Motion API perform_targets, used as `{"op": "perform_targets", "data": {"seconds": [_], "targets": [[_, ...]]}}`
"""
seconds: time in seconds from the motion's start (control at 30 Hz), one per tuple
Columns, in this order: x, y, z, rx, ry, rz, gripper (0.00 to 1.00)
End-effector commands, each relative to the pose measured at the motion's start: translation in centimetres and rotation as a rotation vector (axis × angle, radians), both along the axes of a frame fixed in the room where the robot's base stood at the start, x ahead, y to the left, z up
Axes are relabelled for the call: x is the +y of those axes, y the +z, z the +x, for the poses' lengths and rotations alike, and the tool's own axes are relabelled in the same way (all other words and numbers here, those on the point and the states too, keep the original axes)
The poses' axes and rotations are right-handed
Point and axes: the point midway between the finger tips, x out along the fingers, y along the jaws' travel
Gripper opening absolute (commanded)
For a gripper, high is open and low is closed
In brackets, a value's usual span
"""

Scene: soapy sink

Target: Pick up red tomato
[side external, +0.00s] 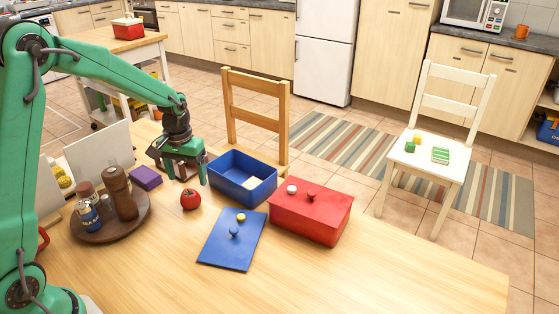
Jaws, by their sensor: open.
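The red tomato (190,199) sits on the wooden table, between the round brown tray and the blue box. My gripper (193,179) is open and hangs pointing down just above and slightly behind the tomato in the side view. Its fingers look apart from the tomato, and nothing shows between them. The tomato is in full view.
An open blue box (243,190) stands right of the gripper, with its blue lid (226,250) in front. A closed red box (318,217) is further right. A brown tray (95,236) holds jars and a mill. A purple block (146,178) lies behind. The table's front right is clear.

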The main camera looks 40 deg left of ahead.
Motion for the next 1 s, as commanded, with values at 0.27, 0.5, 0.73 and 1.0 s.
{"op": "perform_targets", "data": {"seconds": [0.27,0.5,0.73,1.0], "targets": [[0.0,-1.9,-0.1,0.003,0.0,-0.001,0.76],[0.0,-2.6,-0.1,0.0,-0.001,0.0,0.76],[0.0,-3.5,-0.2,0.003,0.0,-0.001,0.76],[0.1,-6.6,-0.5,0.003,0.0,-0.001,0.76]]}}
